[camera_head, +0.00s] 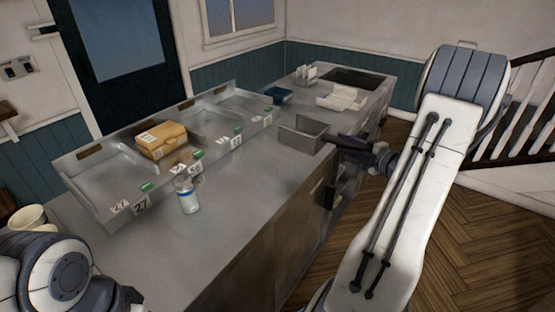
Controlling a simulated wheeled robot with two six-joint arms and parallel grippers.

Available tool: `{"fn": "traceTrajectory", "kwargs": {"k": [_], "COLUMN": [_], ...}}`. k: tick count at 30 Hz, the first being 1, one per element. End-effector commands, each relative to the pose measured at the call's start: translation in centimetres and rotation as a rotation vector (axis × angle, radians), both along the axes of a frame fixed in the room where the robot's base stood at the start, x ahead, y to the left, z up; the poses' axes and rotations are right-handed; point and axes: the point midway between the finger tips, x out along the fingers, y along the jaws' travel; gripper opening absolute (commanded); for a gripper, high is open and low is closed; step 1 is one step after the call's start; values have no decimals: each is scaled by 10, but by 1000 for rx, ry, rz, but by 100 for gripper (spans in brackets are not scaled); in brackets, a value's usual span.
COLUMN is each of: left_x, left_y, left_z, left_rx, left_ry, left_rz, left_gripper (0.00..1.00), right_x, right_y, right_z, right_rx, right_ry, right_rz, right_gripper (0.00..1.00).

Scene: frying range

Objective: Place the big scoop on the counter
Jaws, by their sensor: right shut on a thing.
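The big scoop (303,134) is a grey metal scoop with an open, boxy pan. It is at the right front edge of the steel counter (235,215), at about the height of its top; I cannot tell whether it touches the surface. My right gripper (343,143) is shut on the scoop at its handle side, and the dark jaws hide most of the handle. My left arm shows at the bottom left corner, but its gripper fingers are not visible.
A sunken steel tray unit (110,190) with number tags runs along the counter's back and holds a tan box (162,140). A blue container (278,95) and white carton (342,98) are farther back.

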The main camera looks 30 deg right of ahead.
Motion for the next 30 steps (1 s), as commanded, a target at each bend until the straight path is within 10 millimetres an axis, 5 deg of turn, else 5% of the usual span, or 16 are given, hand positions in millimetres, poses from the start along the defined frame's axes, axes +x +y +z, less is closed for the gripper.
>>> {"fn": "traceTrajectory", "kwargs": {"k": [6,12,30], "left_x": [0,0,0], "left_y": [0,0,0], "left_z": [17,26,41], "left_rx": [0,0,0], "left_ry": [0,0,0], "left_rz": [0,0,0], "left_gripper": [50,50,50], "right_x": [65,103,112], "right_y": [34,47,46], "right_z": [-29,-50,-98], "right_rx": [7,3,0], "right_ry": [3,2,-2], "right_rz": [38,43,37], "right_gripper": [0,0,0]}}
